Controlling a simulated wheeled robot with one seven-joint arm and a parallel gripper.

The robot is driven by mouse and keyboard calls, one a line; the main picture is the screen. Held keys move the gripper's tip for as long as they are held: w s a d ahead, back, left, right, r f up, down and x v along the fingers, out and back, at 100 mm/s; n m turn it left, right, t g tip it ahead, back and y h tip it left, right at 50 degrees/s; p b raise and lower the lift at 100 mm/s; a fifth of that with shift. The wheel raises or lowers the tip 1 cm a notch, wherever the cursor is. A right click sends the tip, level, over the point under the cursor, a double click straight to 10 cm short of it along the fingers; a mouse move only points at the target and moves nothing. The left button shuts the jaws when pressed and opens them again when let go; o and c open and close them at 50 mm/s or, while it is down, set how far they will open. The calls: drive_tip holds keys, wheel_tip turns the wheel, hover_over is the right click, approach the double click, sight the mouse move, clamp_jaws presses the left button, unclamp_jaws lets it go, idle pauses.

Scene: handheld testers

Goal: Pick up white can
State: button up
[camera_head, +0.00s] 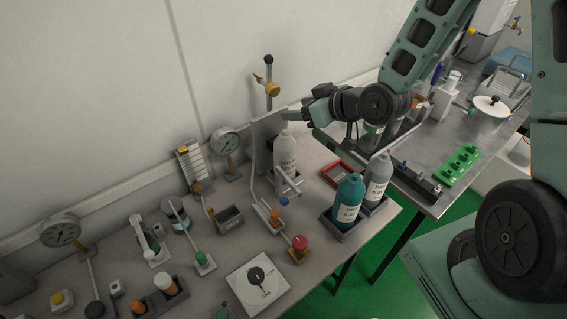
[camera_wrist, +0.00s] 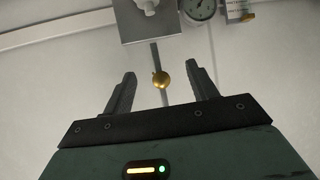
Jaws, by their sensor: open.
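A tall white bottle-shaped container (camera_head: 285,157) with dark lettering stands upright on the bench by the wall, in a bracket with a grey back plate. It is the nearest match I see to a white can. My gripper (camera_head: 288,115) is open and empty, and in the head view it appears close to the top of this container; the depth gap is unclear. In the wrist view, my open fingers (camera_wrist: 161,72) frame a brass knob (camera_wrist: 162,80) with nothing held. A white piece (camera_wrist: 147,6), perhaps the container's top, is cut off at the upper edge.
A teal bottle (camera_head: 347,198) and a grey-white bottle (camera_head: 377,178) stand in holders to the right. A brass valve (camera_head: 270,88) on a post rises behind the container. A pressure gauge (camera_head: 226,141) stands at left. Several small items crowd the front of the bench.

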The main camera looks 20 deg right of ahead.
approach(287, 133)
drive_tip(key=x, duration=0.5)
drive_tip(key=shift+p+x, duration=0.45)
drive_tip(key=shift+x, duration=0.55)
drive_tip(key=shift+p+x, duration=0.7)
drive_tip(key=shift+x, duration=2.1)
clamp_jaws()
